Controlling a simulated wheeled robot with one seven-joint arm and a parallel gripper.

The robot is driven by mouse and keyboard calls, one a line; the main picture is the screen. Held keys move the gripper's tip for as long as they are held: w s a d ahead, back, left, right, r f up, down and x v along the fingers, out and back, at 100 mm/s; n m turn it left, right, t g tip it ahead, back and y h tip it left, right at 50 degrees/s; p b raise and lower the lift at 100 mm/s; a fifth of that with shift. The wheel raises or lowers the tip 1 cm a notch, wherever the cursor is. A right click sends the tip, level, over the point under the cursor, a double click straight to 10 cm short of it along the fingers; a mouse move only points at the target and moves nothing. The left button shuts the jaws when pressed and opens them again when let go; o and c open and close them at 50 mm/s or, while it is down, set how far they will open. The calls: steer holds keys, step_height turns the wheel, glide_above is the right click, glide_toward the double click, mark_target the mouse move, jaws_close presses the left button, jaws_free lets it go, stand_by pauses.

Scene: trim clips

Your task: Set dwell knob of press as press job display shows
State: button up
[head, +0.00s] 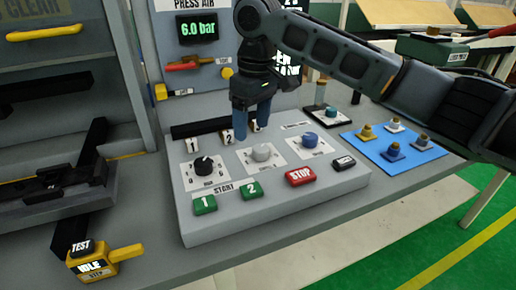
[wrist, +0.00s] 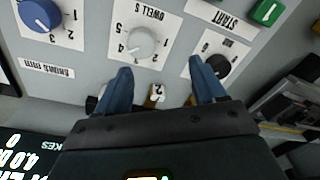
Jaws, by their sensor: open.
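The dwell knob is the pale grey one (head: 262,152) in the middle of the sloped press panel (head: 330,181). In the wrist view the grey knob (wrist: 142,42) sits on a white dial plate lettered "DWELL S", with numbers around it; its exact setting is unclear. My gripper (head: 250,125) is open and empty, above the panel's back edge behind the knob. In the wrist view its blue fingertips (wrist: 161,72) are apart, short of the knob.
A black knob (head: 203,165) and a blue knob (head: 311,138) flank the grey one. Green start buttons (head: 205,204) and a red stop button (head: 300,176) line the front. A blue mat (head: 425,161) holds several knob-like parts.

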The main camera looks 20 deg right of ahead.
mark_target(261, 148)
steer(key=shift+w+d+r+h, duration=0.1)
steer(key=shift+d+r+h, duration=0.1)
steer(key=shift+d, duration=0.4)
steer(key=shift+w+d+r+h, duration=0.1)
steer(key=shift+d+r+h, duration=0.1)
steer(key=shift+d, duration=0.35)
steer(key=shift+f, duration=3.85)
steer(key=shift+c, duration=0.3)
steer(key=c, duration=1)
